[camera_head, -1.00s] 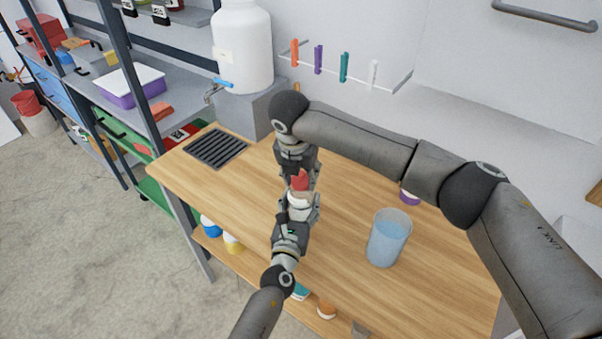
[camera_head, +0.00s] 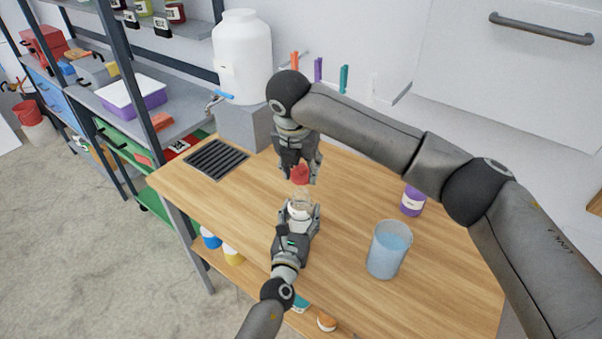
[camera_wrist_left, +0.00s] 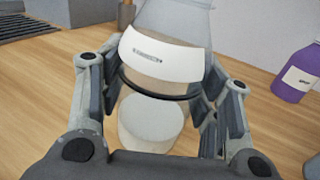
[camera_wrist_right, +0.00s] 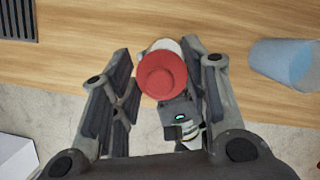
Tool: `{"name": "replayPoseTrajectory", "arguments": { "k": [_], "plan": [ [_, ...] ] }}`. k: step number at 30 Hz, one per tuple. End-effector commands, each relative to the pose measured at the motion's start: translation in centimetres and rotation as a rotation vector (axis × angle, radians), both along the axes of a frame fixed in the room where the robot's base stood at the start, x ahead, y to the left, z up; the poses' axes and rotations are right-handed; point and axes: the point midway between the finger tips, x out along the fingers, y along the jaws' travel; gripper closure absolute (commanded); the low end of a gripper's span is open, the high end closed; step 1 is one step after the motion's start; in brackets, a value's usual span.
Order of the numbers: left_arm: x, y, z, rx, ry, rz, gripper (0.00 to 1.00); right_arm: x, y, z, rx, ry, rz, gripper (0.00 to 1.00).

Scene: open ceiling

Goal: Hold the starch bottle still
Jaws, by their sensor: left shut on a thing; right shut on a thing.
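The starch bottle (camera_head: 300,206) is clear with a white label, whose print is too small to read. It is held above the wooden worktop in my left gripper (camera_head: 299,220). In the left wrist view the bottle (camera_wrist_left: 160,58) sits between the two fingers of the left gripper (camera_wrist_left: 165,97), which are shut on its sides. A red cap (camera_head: 300,175) is above the bottle, between the fingers of my right gripper (camera_head: 300,168). In the right wrist view the red cap (camera_wrist_right: 162,75) is between the fingers. Whether it still touches the bottle cannot be told.
A beaker of blue liquid (camera_head: 388,250) and a purple bottle (camera_head: 412,202) stand on the worktop (camera_head: 345,225) to the right. A black drain grate (camera_head: 216,158) and a white water tank (camera_head: 243,60) are at the back left. The worktop's front left is clear.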

Motion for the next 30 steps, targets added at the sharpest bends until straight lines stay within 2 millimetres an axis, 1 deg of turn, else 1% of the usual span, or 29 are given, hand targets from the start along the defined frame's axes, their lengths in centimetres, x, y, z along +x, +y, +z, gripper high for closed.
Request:
{"name": "replayPoseTrajectory", "arguments": {
  "k": [9,10,15,26,30],
  "plan": [
    [0.0,0.0,-0.1,0.001,0.002,0.0,0.68,0.0,0.0,0.3,0.001,0.001,0.001,0.8],
    [0.0,0.0,-0.1,0.001,0.002,0.0,0.38,0.0,0.0,0.3,0.001,0.001,0.0,0.8],
    [0.0,0.0,-0.1,0.001,0.002,0.0,0.17,0.0,0.0,0.3,0.001,0.001,0.0,0.8],
    [-0.1,0.0,-0.1,0.0,0.001,0.0,0.17,0.0,0.0,0.3,0.001,0.001,0.0,0.8],
    [-1.2,0.3,-0.1,0.0,0.002,0.0,0.17,0.0,0.0,0.3,0.001,0.001,0.0,0.8]
  ]
}}
